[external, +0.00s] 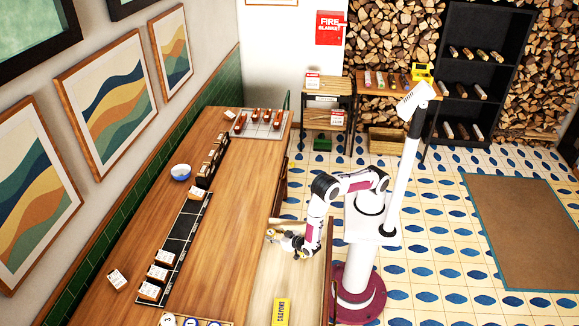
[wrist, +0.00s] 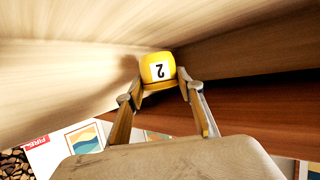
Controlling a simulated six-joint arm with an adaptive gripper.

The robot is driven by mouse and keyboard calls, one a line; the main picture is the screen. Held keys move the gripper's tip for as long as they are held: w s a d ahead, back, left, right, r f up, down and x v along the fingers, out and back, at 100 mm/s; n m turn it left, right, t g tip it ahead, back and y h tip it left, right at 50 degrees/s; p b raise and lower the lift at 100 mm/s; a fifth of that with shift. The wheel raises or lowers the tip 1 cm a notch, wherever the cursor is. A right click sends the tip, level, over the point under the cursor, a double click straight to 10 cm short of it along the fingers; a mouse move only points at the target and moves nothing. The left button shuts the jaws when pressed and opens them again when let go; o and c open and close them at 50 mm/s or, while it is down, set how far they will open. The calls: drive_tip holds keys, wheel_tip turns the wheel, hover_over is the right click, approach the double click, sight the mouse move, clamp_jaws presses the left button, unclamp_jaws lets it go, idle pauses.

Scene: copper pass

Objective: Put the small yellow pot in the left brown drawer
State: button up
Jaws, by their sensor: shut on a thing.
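In the external view my gripper (external: 275,238) is low at the counter's right edge, at the far end of an open drawer (external: 265,284) with a pale wooden inside. Whether the pot touches the drawer floor I cannot tell.
A yellow crayons box (external: 282,312) lies toward the near end of the open drawer. The wooden counter (external: 222,220) runs along the left, with a black rack (external: 182,240) and a blue-white bowl (external: 181,172). Another brown panel (external: 281,188) stands beyond my gripper.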

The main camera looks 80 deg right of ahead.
drive_tip(key=shift+f, duration=1.75)
drive_tip(key=shift+f, duration=0.15)
drive_tip(key=o, duration=1.3)
drive_tip(key=shift+r, duration=0.2)
drive_tip(key=shift+v, duration=6)
drive_tip(key=shift+f, duration=0.1)
drive_tip(key=shift+a, duration=0.1)
